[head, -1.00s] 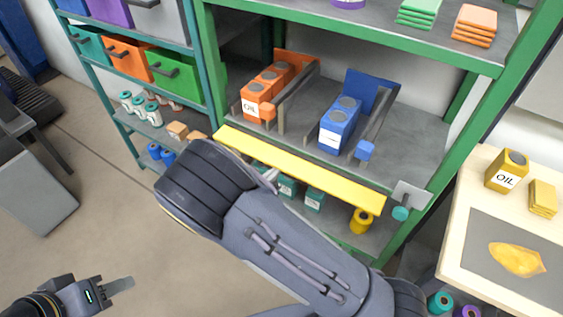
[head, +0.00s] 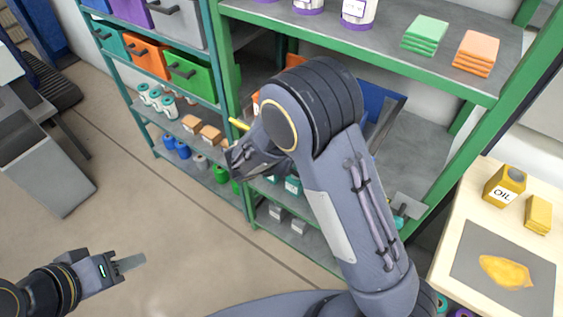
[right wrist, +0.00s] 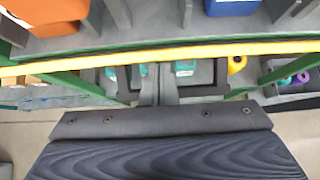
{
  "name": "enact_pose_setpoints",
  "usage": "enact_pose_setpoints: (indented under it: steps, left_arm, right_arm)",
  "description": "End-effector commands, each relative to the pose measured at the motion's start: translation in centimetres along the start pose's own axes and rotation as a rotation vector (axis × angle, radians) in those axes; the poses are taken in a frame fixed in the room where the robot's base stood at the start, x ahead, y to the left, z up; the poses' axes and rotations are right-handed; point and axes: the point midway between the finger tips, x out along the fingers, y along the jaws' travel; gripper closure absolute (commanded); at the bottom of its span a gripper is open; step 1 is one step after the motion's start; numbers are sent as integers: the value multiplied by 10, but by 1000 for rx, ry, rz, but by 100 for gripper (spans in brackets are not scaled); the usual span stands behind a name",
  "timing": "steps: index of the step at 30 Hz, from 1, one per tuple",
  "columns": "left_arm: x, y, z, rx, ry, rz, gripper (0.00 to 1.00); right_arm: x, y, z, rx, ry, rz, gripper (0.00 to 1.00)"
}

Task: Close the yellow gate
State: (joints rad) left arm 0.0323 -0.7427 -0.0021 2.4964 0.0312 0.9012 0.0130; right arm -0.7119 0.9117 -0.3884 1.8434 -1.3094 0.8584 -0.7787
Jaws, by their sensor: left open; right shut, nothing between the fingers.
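The yellow gate is a long bar along the front of the green shelf's middle level. In the head view only its left end (head: 239,125) shows; my right arm hides the rest. In the right wrist view the bar (right wrist: 215,51) crosses the whole width. My right gripper (right wrist: 157,88) is shut and empty, its fingers pointing at the bar from below in that picture; whether they touch it I cannot tell. In the head view the right gripper is partly hidden beside my forearm. My left gripper (head: 138,263) is open and empty, low at left, far from the gate.
A grey plate (head: 409,204) with a teal knob sits at the shelf's right post. A blue panel (head: 383,100) stands on the shelf behind my arm.

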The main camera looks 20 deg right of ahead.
Motion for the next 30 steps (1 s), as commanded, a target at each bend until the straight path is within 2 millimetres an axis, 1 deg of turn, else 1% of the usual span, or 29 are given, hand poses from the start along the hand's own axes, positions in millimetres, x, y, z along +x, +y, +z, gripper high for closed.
enact_pose_setpoints:
  steps: [1, 3, 12, 18, 30]
  left_arm:
    - [0, 0, 0, 0, 0, 0, 59]
    - [0, 0, 0, 0, 0, 0, 59]
    - [1, 0, 0, 0, 0, 0, 59]
    - [1, 0, 0, 0, 0, 0, 59]
    - [1, 0, 0, 0, 0, 0, 59]
  right_arm:
    - [0, 0, 6, 4, -2, 0, 100]
    - [0, 0, 11, 4, -3, 1, 100]
    - [5, 1, 27, 3, -3, 1, 100]
    - [7, 0, 32, 1, -2, 1, 100]
    - [9, 0, 36, 2, -4, 1, 100]
